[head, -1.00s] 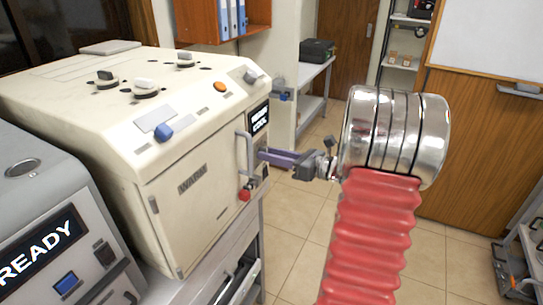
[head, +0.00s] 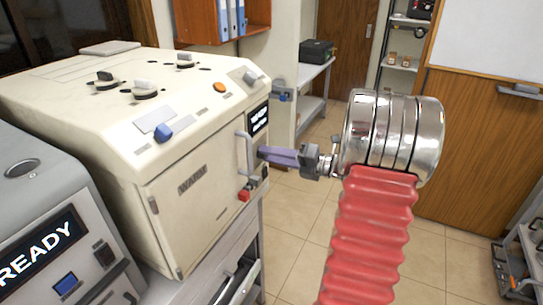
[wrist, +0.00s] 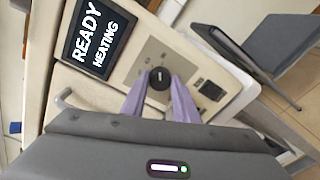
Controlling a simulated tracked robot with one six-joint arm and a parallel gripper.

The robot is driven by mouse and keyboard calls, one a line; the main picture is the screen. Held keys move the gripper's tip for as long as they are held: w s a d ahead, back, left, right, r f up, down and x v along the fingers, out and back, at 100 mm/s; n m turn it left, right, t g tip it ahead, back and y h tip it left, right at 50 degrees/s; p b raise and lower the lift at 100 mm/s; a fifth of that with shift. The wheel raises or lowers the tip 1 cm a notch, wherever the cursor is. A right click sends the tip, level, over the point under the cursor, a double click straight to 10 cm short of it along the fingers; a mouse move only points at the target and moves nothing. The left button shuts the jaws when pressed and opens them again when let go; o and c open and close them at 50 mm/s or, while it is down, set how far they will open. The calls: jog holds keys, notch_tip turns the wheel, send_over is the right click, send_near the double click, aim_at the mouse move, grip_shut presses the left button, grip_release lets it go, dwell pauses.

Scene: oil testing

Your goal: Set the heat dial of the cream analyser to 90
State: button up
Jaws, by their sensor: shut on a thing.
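The cream analyser (head: 200,150) stands at the left in the head view. Its heat dial (wrist: 159,76) is a small round black knob with a pale mark, on the front panel in the wrist view. My gripper (wrist: 159,82) is shut on the dial, with one purple finger on each side. In the head view my gripper (head: 263,153) reaches the analyser's right-hand front, and the dial is hidden there. The analyser's screen (wrist: 92,38) reads READY HEATING in the wrist view. The dial's scale is too small to read.
A grey machine (head: 60,220) with a READY screen stands beside the analyser at the lower left. A pale handle (head: 243,152) sticks out on the analyser's door, close to my fingers. A red knob (head: 244,196) sits below.

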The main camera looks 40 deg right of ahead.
jog(key=shift+d+f+m, duration=0.1)
jog(key=shift+f+m, duration=0.05)
jog(key=shift+m, duration=1.05)
jog(key=o, duration=1.1)
jog(key=shift+c, duration=0.2)
jog(key=f+v, duration=0.1)
jog(key=v, duration=1.2)
jog(key=shift+s+d+r, duration=0.25)
jog(key=shift+s+r, duration=0.05)
jog(key=shift+r, duration=0.2)
